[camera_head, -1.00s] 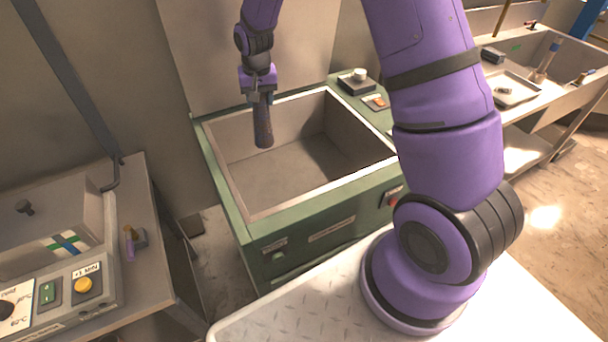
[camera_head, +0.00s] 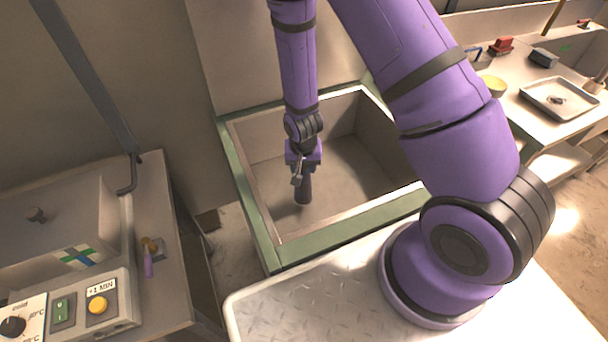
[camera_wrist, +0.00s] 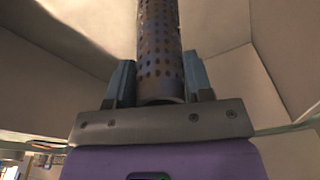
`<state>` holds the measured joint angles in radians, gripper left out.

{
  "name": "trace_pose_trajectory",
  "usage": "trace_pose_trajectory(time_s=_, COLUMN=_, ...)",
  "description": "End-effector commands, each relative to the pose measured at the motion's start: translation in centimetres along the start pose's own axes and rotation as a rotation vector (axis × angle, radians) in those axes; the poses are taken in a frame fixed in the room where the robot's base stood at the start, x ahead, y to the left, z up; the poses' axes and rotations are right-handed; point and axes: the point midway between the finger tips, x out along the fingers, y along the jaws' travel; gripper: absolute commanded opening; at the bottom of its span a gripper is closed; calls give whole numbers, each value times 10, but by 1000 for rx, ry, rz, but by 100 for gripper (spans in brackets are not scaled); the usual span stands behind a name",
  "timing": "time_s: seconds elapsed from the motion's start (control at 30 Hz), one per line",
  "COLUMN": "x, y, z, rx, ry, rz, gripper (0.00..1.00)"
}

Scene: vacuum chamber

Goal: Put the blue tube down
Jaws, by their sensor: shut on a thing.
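The tube (camera_head: 303,190) is dark, with a bluish-brown tint and many small holes. It hangs upright, low inside the open green-rimmed chamber (camera_head: 350,215). My gripper (camera_head: 302,174) is shut on the tube's upper end. In the wrist view, my gripper (camera_wrist: 160,84) has one finger on each side of the perforated tube (camera_wrist: 160,45), which points away from the palm. I cannot tell whether the tube's lower end touches the chamber floor.
The chamber's grey walls surround my gripper, with bare floor to the right of the tube. A bench with a control panel (camera_head: 80,310) stands at left. A counter with a metal tray (camera_head: 560,98) and a yellowish bowl (camera_head: 493,86) is at right.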

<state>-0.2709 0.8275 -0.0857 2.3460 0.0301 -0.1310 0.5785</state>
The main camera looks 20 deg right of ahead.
Motion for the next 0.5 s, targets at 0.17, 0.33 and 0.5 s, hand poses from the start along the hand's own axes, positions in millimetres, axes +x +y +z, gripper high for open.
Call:
trace_pose_trajectory(time_s=0.17, x=14, y=0, z=2, rx=0, ry=-2, rz=1, gripper=11)
trace_pose_trajectory(time_s=0.33, x=35, y=0, z=5, rx=1, ry=-2, rz=2, gripper=11)
trace_pose_trajectory(time_s=0.5, x=43, y=0, z=5, rx=0, ry=0, rz=0, gripper=11)
